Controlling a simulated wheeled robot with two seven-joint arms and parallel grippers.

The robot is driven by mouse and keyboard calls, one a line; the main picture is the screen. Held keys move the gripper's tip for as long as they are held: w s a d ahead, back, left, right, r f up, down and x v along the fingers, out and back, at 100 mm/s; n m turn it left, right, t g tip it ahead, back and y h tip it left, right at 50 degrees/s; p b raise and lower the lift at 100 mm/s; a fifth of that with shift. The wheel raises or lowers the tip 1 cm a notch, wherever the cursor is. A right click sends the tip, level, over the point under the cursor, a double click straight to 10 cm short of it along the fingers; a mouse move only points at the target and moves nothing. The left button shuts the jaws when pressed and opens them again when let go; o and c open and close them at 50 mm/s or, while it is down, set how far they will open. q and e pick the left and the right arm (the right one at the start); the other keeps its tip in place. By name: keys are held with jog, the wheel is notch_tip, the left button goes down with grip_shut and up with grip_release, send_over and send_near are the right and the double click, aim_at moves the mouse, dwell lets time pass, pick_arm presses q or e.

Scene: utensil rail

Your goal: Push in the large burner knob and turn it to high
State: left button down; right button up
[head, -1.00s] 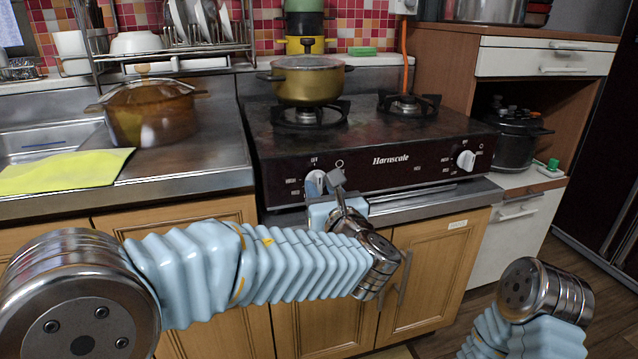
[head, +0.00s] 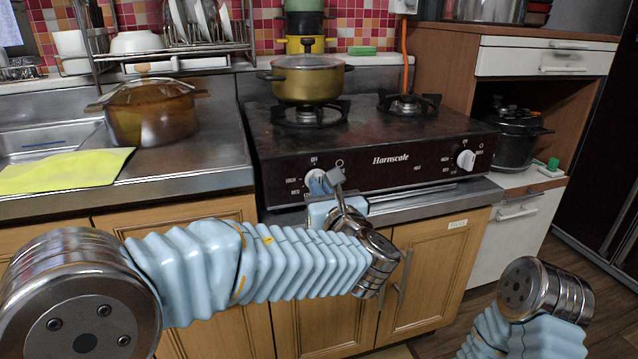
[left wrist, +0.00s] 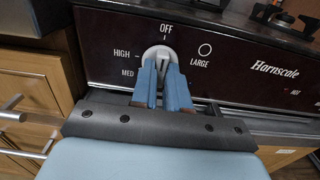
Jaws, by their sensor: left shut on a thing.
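The large burner knob (left wrist: 158,54) is white and sits on the dark stove front in the left wrist view, with OFF printed above it, HIGH and MED to its left and LARGE to its right. It also shows in the head view (head: 314,181), partly covered by my gripper. My left gripper (left wrist: 162,70) has its blue fingers shut on the knob's grip, one finger on each side. The grip looks close to upright, toward OFF. How far the knob is pressed in cannot be told. My right gripper is out of view; only my right arm shows.
A second white knob (head: 466,160) is at the stove's right end. A gold pot (head: 308,82) stands on the left burner; the right burner (head: 408,104) is bare. A counter edge and wooden cabinet doors (head: 440,265) lie below the stove front.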

pick_arm(q)
jog(key=shift+w, duration=0.1)
jog(key=n+b, duration=0.2)
jog(key=b, duration=0.1)
jog(key=shift+n, duration=0.3)
dwell(0.3)
